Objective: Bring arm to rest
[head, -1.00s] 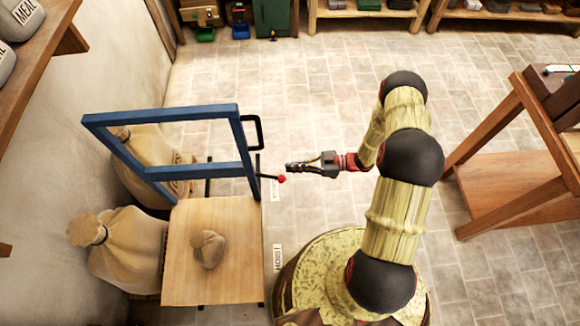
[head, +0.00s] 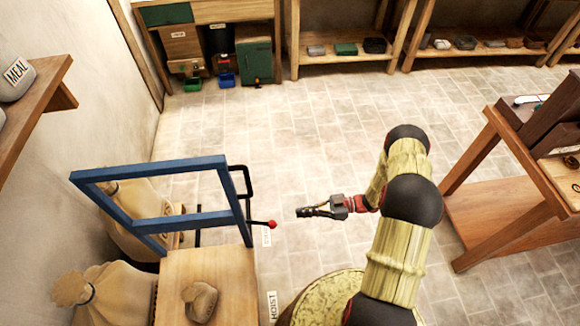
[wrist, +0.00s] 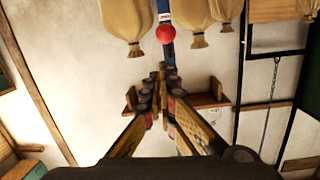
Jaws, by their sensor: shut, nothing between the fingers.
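My gripper (head: 308,212) is shut and empty. In the head view it hangs over open floor, just right of a lever with a red knob (head: 272,224), with a small gap between them. My arm bends out from the lower right of the head view. In the wrist view the closed fingers (wrist: 162,90) point towards the wall, and the red knob (wrist: 167,34) shows just beyond their tips.
Larger sacks (head: 100,290) stand left. A wooden bench (head: 500,215) is at right. Shelves (head: 345,60) line the back. The middle floor is clear.

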